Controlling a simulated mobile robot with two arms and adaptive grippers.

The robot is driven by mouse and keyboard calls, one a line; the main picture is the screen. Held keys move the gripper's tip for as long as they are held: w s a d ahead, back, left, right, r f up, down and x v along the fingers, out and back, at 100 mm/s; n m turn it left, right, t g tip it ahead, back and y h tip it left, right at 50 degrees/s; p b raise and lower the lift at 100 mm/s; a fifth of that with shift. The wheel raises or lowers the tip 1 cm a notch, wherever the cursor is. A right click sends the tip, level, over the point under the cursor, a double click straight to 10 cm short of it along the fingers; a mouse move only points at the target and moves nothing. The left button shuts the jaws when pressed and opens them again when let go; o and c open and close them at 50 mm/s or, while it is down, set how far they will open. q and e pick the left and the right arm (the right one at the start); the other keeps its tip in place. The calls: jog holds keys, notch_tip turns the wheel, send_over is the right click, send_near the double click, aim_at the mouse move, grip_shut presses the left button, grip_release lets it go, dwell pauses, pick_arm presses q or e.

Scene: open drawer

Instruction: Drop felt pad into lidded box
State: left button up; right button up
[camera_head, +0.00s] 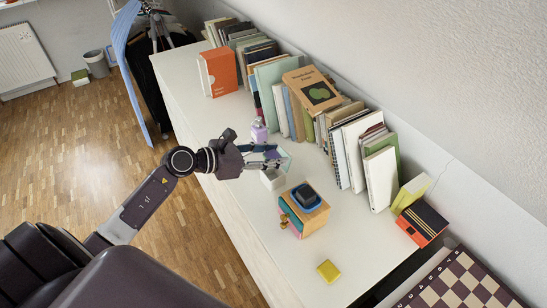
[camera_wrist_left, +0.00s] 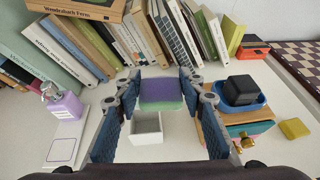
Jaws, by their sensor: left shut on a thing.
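My left gripper (camera_head: 276,163) is over the desk. In the left wrist view its two blue-padded fingers (camera_wrist_left: 160,92) are closed on a pad (camera_wrist_left: 160,90), purple above and green below, which I take to be the felt pad. A small white box (camera_wrist_left: 146,128) stands on the desk beneath the pad, its hollow inside partly visible. In the head view the white box (camera_head: 272,179) shows just below the fingers. A clear, teal-edged panel shows behind the fingers; I cannot tell whether it is the lid. My right gripper is not in view.
A purple bottle (camera_head: 259,131) stands close to the gripper. Books (camera_head: 381,178) line the wall side. A yellow block (camera_head: 328,271) lies on bare desk.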

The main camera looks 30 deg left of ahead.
aim_at(273, 149)
pick_arm(q)
jog(key=w, duration=0.1)
jog(key=w+a+f+p, duration=0.1)
jog(key=w+y, duration=0.1)
jog(key=shift+w+a+f+n, duration=0.1)
jog(key=shift+a+f+n, duration=0.2)
jog(key=shift+a, duration=0.05)
jog(key=shift+w+f, duration=0.1)
jog(key=shift+f, duration=0.1)
notch_tip(273, 149, down, 6)
jog(key=b, duration=0.5)
jog(key=shift+f, duration=0.25)
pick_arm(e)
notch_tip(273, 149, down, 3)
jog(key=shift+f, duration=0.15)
pick_arm(q)
jog(key=o, duration=0.8)
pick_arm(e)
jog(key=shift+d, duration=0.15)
pick_arm(q)
jog(key=shift+o, duration=0.2)
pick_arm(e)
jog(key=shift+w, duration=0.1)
pick_arm(q)
jog(key=shift+a, duration=0.1)
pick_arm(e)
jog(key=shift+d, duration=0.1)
pick_arm(q)
jog(key=v, duration=1.2)
